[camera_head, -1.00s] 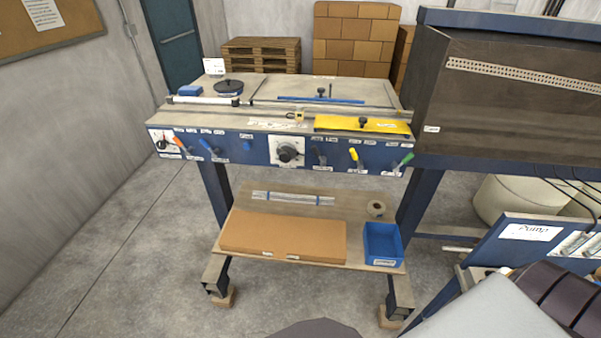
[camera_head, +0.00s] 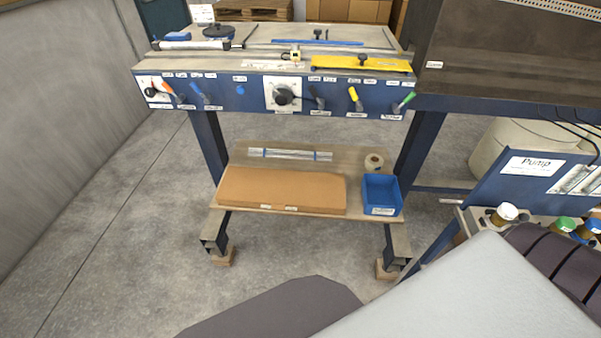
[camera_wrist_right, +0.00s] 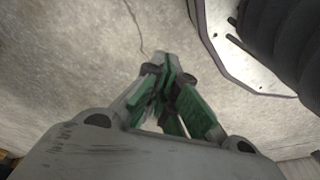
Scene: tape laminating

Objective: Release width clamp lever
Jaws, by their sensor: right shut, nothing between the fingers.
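The workbench's blue front panel (camera_head: 222,92) carries several levers. They include an orange lever (camera_head: 172,92), a blue lever (camera_head: 199,93), a dark lever (camera_head: 317,97), a yellow lever (camera_head: 355,98) and a green lever (camera_head: 403,102). The labels are too small to read, so I cannot tell which is the width clamp lever. My right gripper (camera_wrist_right: 166,88) shows in the right wrist view, with its green-sided fingers together and empty above the concrete floor, away from the levers. Neither gripper shows in the head view.
A round dial (camera_head: 284,94) sits mid-panel. The lower shelf holds a cardboard stack (camera_head: 282,189), a tape roll (camera_head: 373,161) and a blue bin (camera_head: 382,193). A pump cart (camera_head: 530,185) stands at right. Floor before the bench is clear.

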